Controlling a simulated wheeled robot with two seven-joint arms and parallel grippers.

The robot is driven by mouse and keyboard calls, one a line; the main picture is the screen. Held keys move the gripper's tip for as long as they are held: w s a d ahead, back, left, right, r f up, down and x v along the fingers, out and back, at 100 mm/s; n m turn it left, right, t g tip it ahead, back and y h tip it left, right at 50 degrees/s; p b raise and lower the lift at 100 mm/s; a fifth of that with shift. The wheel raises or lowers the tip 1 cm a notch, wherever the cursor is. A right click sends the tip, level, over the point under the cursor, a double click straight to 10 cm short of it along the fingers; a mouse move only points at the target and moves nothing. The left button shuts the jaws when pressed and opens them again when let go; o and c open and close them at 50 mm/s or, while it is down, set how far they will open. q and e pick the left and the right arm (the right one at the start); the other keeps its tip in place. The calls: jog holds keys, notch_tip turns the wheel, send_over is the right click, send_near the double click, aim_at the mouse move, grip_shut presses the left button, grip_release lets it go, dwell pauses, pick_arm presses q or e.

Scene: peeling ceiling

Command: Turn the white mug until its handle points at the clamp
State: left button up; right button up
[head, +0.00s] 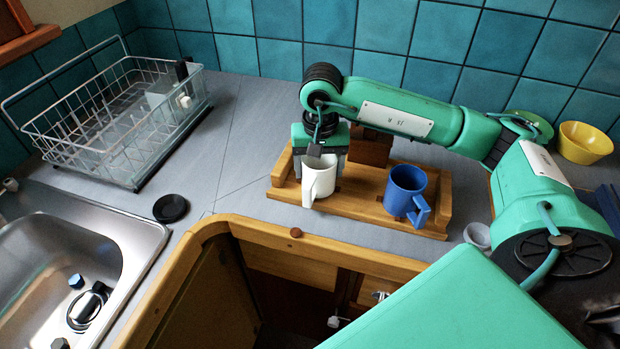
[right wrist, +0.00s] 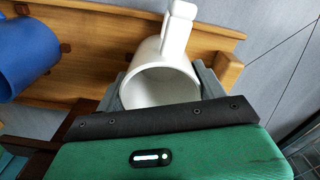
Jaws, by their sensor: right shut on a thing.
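The white mug (head: 319,178) stands upright at the left part of a wooden tray (head: 358,203) in the head view. Its handle points towards the counter's front edge, slightly left. My right gripper (head: 320,152) comes down from above and is shut on the mug. In the right wrist view, the white mug (right wrist: 165,82) sits between the fingers of my right gripper (right wrist: 163,92), its mouth facing the camera and its handle at the top, away from the palm. I cannot make out the clamp for certain. My left gripper is not in view.
A blue mug (head: 405,191) stands right of the white mug on the tray. A dish rack (head: 110,125) holds a black and white object (head: 183,85) I cannot identify. A black disc (head: 171,208) lies near the sink (head: 75,235). A yellow bowl (head: 585,143) is far right.

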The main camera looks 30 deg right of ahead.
jog(key=shift+f+n+b, duration=0.15)
jog(key=shift+n+b, duration=0.35)
jog(key=shift+n, duration=0.4)
jog(key=shift+n+b, duration=0.8)
jog(key=shift+b, duration=0.25)
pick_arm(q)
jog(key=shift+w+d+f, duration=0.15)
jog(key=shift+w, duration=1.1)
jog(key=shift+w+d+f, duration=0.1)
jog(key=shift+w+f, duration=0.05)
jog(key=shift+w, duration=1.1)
pick_arm(e)
jog(key=shift+n, duration=0.5)
